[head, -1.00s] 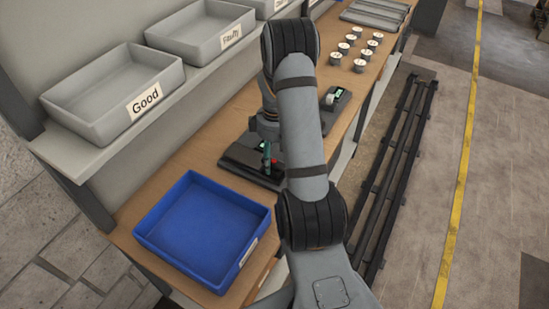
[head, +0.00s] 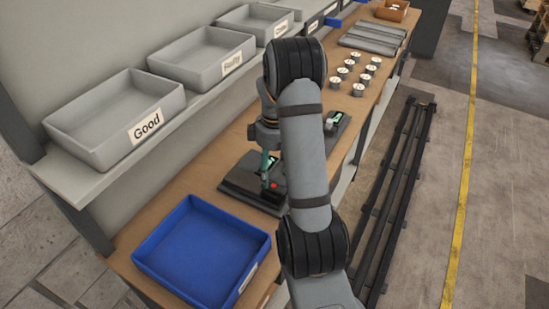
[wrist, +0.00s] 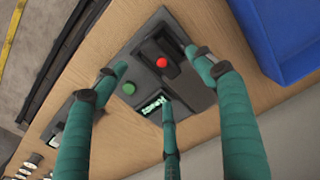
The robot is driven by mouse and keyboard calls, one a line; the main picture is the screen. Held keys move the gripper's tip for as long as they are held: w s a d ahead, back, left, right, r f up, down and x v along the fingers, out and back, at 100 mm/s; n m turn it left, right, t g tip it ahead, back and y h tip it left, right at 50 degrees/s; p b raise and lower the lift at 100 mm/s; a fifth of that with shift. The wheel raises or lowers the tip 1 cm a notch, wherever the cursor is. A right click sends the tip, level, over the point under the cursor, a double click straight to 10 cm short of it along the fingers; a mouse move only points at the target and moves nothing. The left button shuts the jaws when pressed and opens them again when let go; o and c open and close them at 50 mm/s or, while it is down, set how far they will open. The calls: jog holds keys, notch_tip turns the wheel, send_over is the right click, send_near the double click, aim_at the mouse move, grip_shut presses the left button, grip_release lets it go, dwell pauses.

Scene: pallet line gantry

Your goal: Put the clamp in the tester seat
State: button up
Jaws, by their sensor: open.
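The tester (head: 240,182) is a dark flat unit on the wooden bench. In the wrist view the tester (wrist: 130,62) carries a green button, a lit green display and a raised dark block (wrist: 170,72) with a red round top. I cannot tell whether this block is the clamp or part of the tester; no other clamp is plain to see. My gripper (wrist: 160,76) is open, its teal fingers spread over the tester around the block and display, with nothing seen held. In the head view my gripper (head: 267,172) is partly hidden by my arm.
A blue tray (head: 200,250) stands on the bench's near end, close to the tester. Grey bins marked Good (head: 115,120) and Faulty (head: 200,60) line the shelf. A second device (head: 336,128) and several white-topped cylinders (head: 359,89) stand farther along the bench.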

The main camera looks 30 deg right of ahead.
aim_at(274, 185)
notch_tip(274, 185, up, 6)
jog(key=shift+r, duration=0.15)
jog(key=c, duration=0.3)
